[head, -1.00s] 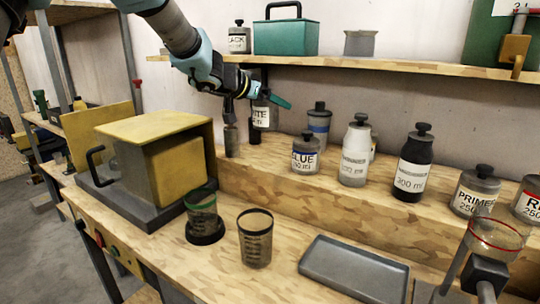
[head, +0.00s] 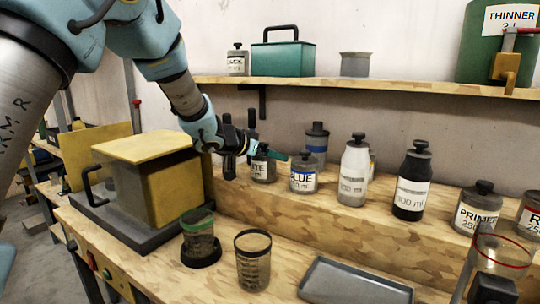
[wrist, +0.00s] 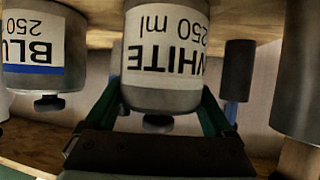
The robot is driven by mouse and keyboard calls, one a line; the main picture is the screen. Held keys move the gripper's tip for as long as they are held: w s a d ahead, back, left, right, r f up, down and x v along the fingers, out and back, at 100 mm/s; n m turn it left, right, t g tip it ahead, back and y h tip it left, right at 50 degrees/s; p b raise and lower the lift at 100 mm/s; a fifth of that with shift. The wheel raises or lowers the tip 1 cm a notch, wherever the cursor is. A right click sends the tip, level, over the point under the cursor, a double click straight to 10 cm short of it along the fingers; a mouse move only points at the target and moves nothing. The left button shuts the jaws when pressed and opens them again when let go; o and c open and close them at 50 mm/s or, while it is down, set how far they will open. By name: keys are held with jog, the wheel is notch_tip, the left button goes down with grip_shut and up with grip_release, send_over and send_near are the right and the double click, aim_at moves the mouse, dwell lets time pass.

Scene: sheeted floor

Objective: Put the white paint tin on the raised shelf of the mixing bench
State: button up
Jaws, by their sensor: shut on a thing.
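The white paint tin (head: 263,168), a grey tin with a "WHITE 250 ml" label, is at the raised shelf (head: 330,215) of the bench, just left of the blue tin (head: 303,175). My gripper (head: 266,150) is shut on it near its top, coming from the left. In the wrist view, which is upside down, the white tin (wrist: 165,55) sits between my green fingers (wrist: 160,110). The blue tin (wrist: 42,50) is beside it with a small gap. I cannot tell whether the white tin's base touches the shelf.
A white bottle (head: 354,172), a black bottle (head: 412,182) and a primer tin (head: 477,210) stand right along the raised shelf. A wall shelf (head: 350,86) runs above. A yellow machine (head: 155,185), two cups (head: 253,262) and a grey tray (head: 355,285) are in front.

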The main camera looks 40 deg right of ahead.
jog(key=o, duration=1.5)
jog(key=shift+f, duration=0.1)
jog(key=shift+a+r, duration=0.1)
jog(key=shift+r, duration=0.1)
jog(key=b+v, duration=0.1)
jog(key=v, duration=1)
jog(key=shift+a+r, duration=0.1)
jog(key=shift+a, duration=0.25)
jog(key=shift+s, duration=0.1)
